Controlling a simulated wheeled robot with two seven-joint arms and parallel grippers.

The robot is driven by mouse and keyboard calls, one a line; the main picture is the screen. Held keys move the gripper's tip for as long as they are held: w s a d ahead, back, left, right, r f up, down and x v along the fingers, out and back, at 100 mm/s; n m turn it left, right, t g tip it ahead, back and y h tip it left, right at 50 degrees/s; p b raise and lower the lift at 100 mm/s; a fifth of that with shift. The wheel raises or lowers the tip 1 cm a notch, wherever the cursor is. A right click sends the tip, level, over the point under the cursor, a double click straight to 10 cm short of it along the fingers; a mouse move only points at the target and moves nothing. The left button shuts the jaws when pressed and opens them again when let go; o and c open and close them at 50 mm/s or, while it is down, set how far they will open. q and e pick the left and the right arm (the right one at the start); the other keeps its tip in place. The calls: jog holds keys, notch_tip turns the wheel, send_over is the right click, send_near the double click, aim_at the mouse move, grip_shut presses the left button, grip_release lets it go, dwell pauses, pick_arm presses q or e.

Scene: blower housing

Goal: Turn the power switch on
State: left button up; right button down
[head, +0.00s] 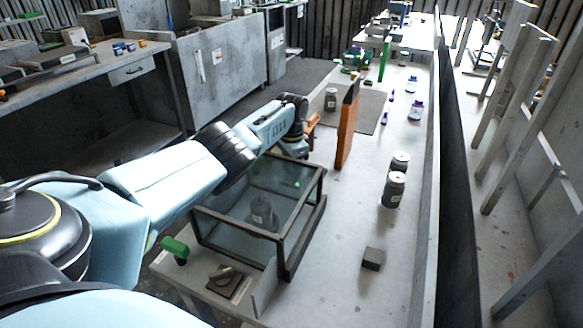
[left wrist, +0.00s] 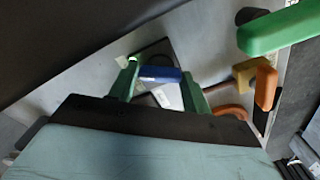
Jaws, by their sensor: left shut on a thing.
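In the left wrist view, my left gripper (left wrist: 160,84) has its two green fingers on either side of a small blue bar (left wrist: 160,73) and is shut on it. The bar lies over a dark plate with a pale label. I cannot tell for sure whether it is the power switch. In the head view, my left gripper (head: 298,143) is beyond the glass-sided box, beside an orange handle (head: 312,122); its fingertips are hidden. My right gripper is not in view.
The glass-sided box (head: 315,190) with a dark frame stands on the near bench. An upright orange panel (head: 347,125) is right of the gripper. Dark jars (head: 393,190) stand farther right. In the wrist view, a green handle (left wrist: 280,28) and orange grip (left wrist: 265,88) are close by.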

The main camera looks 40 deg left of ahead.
pick_arm(q)
jog(key=o, duration=0.9)
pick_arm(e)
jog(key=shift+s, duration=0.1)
pick_arm(q)
jog(key=shift+o, duration=0.2)
jog(key=shift+r, duration=0.3)
notch_tip(320, 180, up, 13)
jog(key=p, duration=0.3)
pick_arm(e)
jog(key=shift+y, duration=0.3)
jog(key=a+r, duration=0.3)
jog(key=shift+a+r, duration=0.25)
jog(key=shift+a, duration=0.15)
pick_arm(q)
jog(key=shift+f, duration=0.15)
